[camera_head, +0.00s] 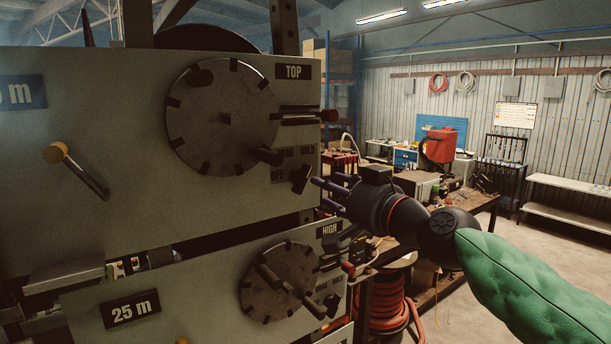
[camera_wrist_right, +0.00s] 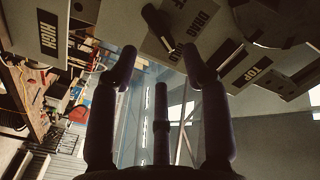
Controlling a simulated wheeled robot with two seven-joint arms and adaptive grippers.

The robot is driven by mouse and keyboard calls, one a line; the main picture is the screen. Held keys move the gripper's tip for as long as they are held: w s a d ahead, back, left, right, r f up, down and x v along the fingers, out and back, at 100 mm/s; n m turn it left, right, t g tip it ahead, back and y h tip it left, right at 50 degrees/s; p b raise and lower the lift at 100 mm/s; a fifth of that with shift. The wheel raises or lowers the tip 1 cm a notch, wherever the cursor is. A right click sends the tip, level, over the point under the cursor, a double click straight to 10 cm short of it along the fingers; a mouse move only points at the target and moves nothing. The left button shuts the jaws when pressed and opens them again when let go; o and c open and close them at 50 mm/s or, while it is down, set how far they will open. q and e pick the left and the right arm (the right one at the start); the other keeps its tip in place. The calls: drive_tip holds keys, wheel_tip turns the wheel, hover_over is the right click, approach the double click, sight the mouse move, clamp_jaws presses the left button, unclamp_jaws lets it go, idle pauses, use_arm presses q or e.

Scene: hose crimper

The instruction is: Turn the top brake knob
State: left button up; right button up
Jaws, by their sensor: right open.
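The top brake knob (camera_head: 300,178) is a small black bar-shaped knob on the grey machine panel, below and right of the large round dial and under the TOP label (camera_head: 293,72). Small word labels sit just above it. In the right wrist view the same knob (camera_wrist_right: 160,27) shows near the top, beside labels reading OFF and DRAG. My right gripper (camera_head: 325,193) is open and empty, just right of the knob and apart from it. In the wrist view its spread fingers (camera_wrist_right: 160,72) point toward the knob. My left gripper is out of view.
The large round top dial (camera_head: 222,115) has a handle sticking out near the knob. A red-ended lever (camera_head: 328,116) juts out above the gripper. A lower dial (camera_head: 285,282) with a HIGH label sits below. A workbench (camera_head: 450,215) stands behind my right arm.

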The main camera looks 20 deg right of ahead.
sight(307, 181)
drive_tip(key=x, duration=0.4)
drive_tip(key=p+x, duration=0.1)
drive_tip(key=x, duration=0.4)
drive_tip(key=shift+w+f, duration=0.15)
drive_tip(key=shift+f, duration=0.1)
drive_tip(key=shift+a, duration=0.1)
drive_tip(key=c, duration=0.9)
